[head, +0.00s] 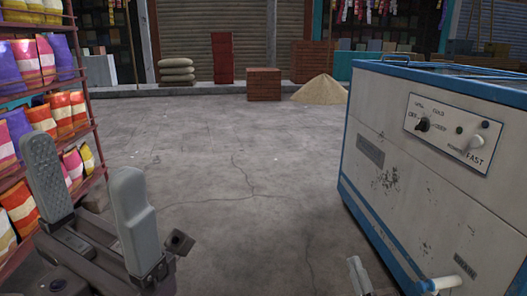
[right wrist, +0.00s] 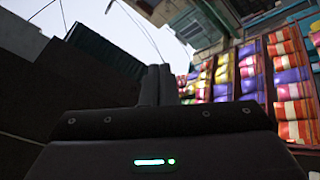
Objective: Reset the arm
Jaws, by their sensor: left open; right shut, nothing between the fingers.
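My left gripper (head: 84,160) stands at the lower left of the head view. Its two grey fingers are spread wide and nothing is between them. My right gripper (right wrist: 155,72) shows in the right wrist view with its two dark fingers together and empty. It points upward, with sky and building fronts behind it. A small grey part (head: 359,275) shows at the bottom edge of the head view; I cannot tell what it belongs to. My arms are mostly out of view.
A white and blue freezer (head: 400,190) with a knob panel stands close on the right. Shelves of colourful bags (head: 38,115) stand close on the left, near my left gripper. The concrete floor (head: 245,150) between is clear. Bricks (head: 263,84) and a sand pile (head: 320,90) lie far back.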

